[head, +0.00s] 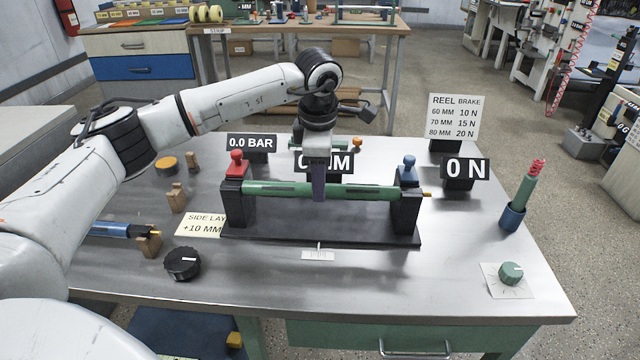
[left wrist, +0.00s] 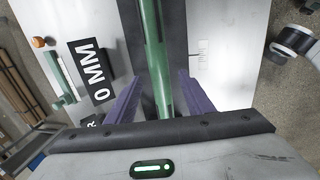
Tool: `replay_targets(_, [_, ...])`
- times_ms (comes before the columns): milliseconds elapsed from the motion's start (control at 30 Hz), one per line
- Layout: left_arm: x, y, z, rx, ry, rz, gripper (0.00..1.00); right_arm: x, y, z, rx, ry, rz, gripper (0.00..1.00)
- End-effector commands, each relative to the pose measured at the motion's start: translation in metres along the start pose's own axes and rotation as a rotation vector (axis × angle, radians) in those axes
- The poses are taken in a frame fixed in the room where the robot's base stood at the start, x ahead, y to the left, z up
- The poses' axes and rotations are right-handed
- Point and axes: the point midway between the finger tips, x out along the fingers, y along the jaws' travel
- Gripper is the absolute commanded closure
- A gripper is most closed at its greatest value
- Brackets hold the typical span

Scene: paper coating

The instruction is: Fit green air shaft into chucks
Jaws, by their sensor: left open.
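The green air shaft (head: 362,191) lies level across the black stand, its ends at the two black end posts. Its orange tip shows just beyond the right post. The left post, or chuck (head: 236,194), has a red knob; the right chuck (head: 407,200) has a blue knob. My left gripper (head: 318,192) is over the middle of the shaft. In the left wrist view its purple fingers (left wrist: 160,82) are apart, one on each side of the green shaft (left wrist: 154,50). How fully the ends sit in the chucks is hard to tell. My right gripper is out of view.
A blue shaft (head: 118,230) lies at the left by wooden blocks (head: 177,198). A black dial (head: 182,263) is at front left and a green dial (head: 511,273) at front right. A blue holder (head: 512,217) stands right. Display signs (head: 465,169) stand behind the stand.

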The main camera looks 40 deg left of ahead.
Motion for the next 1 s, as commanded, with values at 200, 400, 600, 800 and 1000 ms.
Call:
replay_targets(200, [-0.048, 0.001, 0.001, -0.001, -0.005, 0.005, 0.52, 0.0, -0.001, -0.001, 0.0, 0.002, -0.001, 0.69])
replay_targets(400, [-0.073, 0.001, 0.001, 0.0, -0.003, 0.002, 0.52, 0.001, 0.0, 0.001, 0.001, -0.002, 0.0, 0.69])
replay_targets(600, [-0.08, 0.0, 0.0, 0.0, -0.002, 0.002, 0.52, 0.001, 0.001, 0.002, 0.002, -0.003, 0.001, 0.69])
replay_targets(800, [-0.08, 0.001, 0.001, 0.0, -0.003, 0.002, 0.52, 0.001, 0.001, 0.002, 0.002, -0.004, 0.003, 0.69])
replay_targets(1000, [-0.079, 0.001, 0.001, 0.0, -0.003, 0.002, 0.52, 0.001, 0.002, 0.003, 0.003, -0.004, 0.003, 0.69])
